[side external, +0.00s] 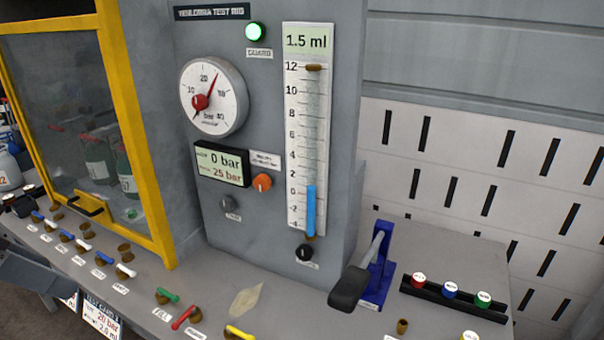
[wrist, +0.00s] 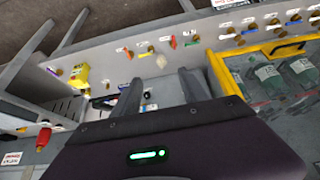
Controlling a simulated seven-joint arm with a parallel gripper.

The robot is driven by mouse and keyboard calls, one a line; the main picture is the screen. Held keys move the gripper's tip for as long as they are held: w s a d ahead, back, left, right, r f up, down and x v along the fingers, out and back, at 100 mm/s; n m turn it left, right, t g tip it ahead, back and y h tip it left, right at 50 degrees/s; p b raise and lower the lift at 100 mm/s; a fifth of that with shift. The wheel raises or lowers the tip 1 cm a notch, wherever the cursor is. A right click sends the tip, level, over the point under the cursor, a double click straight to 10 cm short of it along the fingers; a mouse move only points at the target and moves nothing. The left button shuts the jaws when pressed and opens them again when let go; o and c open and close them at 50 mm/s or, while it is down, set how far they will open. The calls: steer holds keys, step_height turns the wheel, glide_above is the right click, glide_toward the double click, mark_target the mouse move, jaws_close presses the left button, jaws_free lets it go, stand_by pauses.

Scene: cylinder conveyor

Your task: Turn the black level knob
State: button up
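The black level knob (side external: 304,253) sits low on the grey test panel in the side view, just under the level scale (side external: 307,130). The scale's blue column reaches a little above 0, and the display above it reads 1.5 ml. A small brown marker sits near 12. My gripper (wrist: 161,86) shows in the wrist view with its two fingers spread apart and nothing seen between them. It is not seen in the side view.
A blue lever stand (side external: 378,270) with a black handle stands right of the knob. An orange knob (side external: 262,182) and a grey knob (side external: 228,203) are on the panel. A yellow-framed glass guard (side external: 134,130) stands left. Several coloured valve handles line the bench front.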

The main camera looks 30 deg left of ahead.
mark_target(303, 255)
steer(key=shift+o, duration=0.2)
steer(key=r, duration=0.3)
steer(key=w+r, duration=0.1)
steer(key=r, duration=0.1)
steer(key=shift+d+r, duration=0.2)
steer(key=w+d+m+t, duration=0.3)
steer(key=w+d+t, duration=0.1)
steer(key=w, duration=0.7)
steer(key=w+d+f+m+t, duration=0.1)
steer(key=w+d+m+t, duration=0.3)
steer(key=w, duration=0.6)
steer(key=w+d+m+t, duration=0.2)
steer(key=w+d+t, duration=0.25)
steer(key=w, duration=0.65)
step_height(303, 255, down, 30)
steer(key=w, duration=0.6)
steer(key=shift+w+d+f, duration=0.2)
steer(key=shift+d+f, duration=0.05)
steer(key=shift+f, duration=0.1)
steer(key=shift+w, duration=0.5)
jaws_close()
